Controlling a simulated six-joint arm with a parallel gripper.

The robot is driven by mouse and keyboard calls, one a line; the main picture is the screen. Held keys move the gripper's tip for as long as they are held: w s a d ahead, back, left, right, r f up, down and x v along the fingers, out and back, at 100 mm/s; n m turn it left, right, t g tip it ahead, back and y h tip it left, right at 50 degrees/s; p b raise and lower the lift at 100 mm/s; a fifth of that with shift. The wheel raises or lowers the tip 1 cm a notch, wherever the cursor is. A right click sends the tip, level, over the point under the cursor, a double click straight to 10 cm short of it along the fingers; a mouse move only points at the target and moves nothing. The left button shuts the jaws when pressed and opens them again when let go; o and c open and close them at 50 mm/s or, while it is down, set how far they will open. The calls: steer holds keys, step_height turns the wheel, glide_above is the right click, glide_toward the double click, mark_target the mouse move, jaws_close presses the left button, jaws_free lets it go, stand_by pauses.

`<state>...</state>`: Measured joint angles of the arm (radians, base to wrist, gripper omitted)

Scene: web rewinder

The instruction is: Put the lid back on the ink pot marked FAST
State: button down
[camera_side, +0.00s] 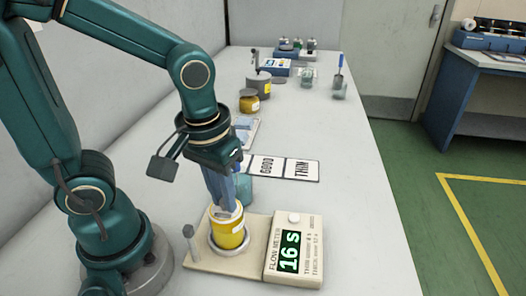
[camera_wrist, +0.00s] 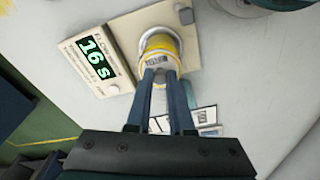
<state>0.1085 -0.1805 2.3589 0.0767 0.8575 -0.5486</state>
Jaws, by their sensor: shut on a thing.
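My gripper (camera_side: 226,208) points down and is shut on a yellow cup (camera_side: 229,234) at its upper part. The cup has a pale rim and sits in or just over the white ring of the flow meter (camera_side: 205,262). The wrist view shows the fingers reaching the cup (camera_wrist: 160,52), which bears a small label. An amber pot with a pale top (camera_side: 249,104) and a grey pot with a yellow label (camera_side: 257,87) stand farther back. A flat grey disc (camera_side: 279,80), perhaps a lid, lies beside the grey pot. No FAST marking is readable.
The meter display (camera_side: 290,253) reads 16 s. Cards reading GOOD (camera_side: 265,167) and THIN (camera_side: 302,169) lie behind it. A pale blue-green vessel (camera_side: 238,190) is partly hidden by my gripper. The table's right side is clear.

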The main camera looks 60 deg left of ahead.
stand_by(0.8)
steer(key=shift+c, duration=1.2)
jaws_free()
steer(key=shift+r, duration=3.45)
jaws_close()
steer(key=shift+f, duration=0.1)
